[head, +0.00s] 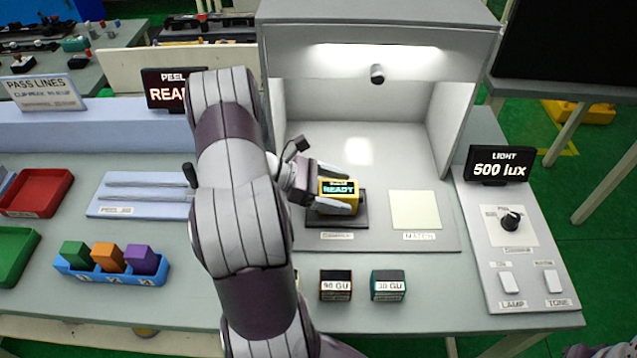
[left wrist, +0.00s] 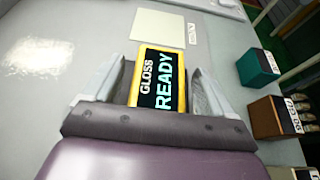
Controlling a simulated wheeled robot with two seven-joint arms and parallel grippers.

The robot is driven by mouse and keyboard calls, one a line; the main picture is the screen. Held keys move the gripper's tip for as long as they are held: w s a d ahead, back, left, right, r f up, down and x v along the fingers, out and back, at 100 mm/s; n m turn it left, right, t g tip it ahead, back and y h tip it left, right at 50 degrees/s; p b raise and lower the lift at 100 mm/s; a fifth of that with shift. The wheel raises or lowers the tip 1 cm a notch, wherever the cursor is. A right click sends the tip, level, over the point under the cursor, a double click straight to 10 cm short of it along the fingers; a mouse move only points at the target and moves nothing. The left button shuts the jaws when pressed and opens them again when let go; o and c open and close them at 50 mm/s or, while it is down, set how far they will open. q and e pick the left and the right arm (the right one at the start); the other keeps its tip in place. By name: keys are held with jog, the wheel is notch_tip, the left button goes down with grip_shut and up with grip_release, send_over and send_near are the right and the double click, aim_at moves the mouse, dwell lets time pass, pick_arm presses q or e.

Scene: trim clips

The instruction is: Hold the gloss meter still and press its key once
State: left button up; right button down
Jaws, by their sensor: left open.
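The gloss meter (head: 338,190) is a small yellow block with a dark screen that reads READY. It sits on the dark sample plate (head: 350,218) inside the light booth. My left gripper (head: 341,189) is open, with one finger on each side of the meter. In the left wrist view the meter (left wrist: 160,78) shows between the two fingers (left wrist: 162,88), with narrow gaps beside it. I cannot make out the meter's key in either view. My right gripper is not in view.
A pale square (head: 415,210) lies right of the meter in the booth (head: 295,110). Blocks labelled 90 GU (head: 336,286) and 30 GU (head: 388,285) stand in front. A light panel (head: 527,265) with a knob and switches is at right. Trays (head: 38,190) are at left.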

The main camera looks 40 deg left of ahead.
pick_arm(q)
jog(key=shift+w+f, duration=0.1)
jog(key=c, duration=1.2)
dwell(1.1)
